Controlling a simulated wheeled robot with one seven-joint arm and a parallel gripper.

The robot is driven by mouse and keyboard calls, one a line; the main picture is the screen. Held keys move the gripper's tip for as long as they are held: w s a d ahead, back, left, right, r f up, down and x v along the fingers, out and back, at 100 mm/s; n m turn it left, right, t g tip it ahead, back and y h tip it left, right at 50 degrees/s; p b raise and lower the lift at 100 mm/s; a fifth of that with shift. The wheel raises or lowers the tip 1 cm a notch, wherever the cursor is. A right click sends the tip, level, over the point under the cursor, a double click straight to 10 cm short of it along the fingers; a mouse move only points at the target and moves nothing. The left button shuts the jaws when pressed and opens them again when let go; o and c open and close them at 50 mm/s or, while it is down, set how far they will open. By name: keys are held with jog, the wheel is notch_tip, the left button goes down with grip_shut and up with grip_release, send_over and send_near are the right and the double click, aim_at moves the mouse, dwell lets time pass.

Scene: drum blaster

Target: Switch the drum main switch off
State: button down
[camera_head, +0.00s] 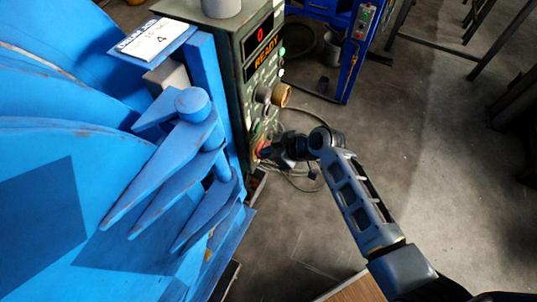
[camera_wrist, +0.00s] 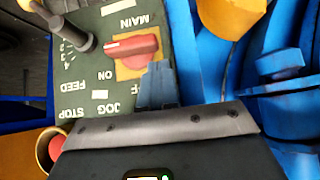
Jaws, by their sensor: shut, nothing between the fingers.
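The drum main switch (camera_wrist: 134,46) is a red rotary handle on a yellow plate, under an upside-down MAIN label in the wrist view. Its handle lies about level in that view, and an upside-down ON label is near it. My gripper (camera_wrist: 160,72) is shut and empty, with its fingertips close by the lower right of the switch plate. I cannot tell whether they touch it. In the head view the switch (camera_head: 263,149) is mostly hidden behind my gripper (camera_head: 272,151), low on the green control panel (camera_head: 250,72).
The panel's display (camera_head: 266,52) reads 0 and READY. Knobs (camera_head: 263,94) sit above the switch; a lever (camera_wrist: 78,38) and red stop button (camera_wrist: 57,148) are nearby in the wrist view. The blue drum machine (camera_head: 60,200) fills the left.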

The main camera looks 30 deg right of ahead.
jog(key=shift+f, duration=0.95)
jog(key=shift+f, duration=0.1)
